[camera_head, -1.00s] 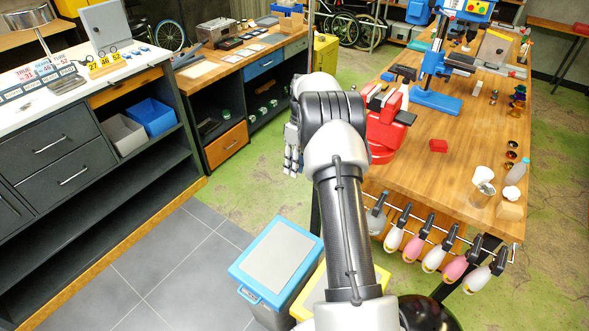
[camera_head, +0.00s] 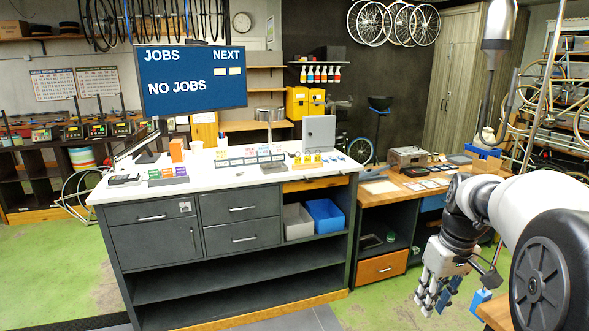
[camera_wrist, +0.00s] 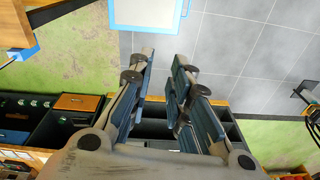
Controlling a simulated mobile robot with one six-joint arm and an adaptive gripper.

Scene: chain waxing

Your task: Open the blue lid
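The blue lid (camera_wrist: 156,28), a blue frame around a pale grey panel, is at the top of the wrist view and partly cut off by the picture edge. A small blue handle sticks out at its right corner. It looks shut, as far as it shows. My gripper (camera_wrist: 160,64) is open in the wrist view, its fingers apart with nothing between them. The lid lies beyond the fingertips, apart from them. In the head view my gripper (camera_head: 432,290) hangs at the lower right, and the lid is out of view there.
A dark cabinet with a white top (camera_head: 240,180) stands at the left, with a grey bin (camera_head: 297,222) and a blue bin (camera_head: 326,216) on its shelf. A wooden workbench (camera_head: 400,190) adjoins it. Grey floor tiles (camera_wrist: 250,50) are clear beside the lid.

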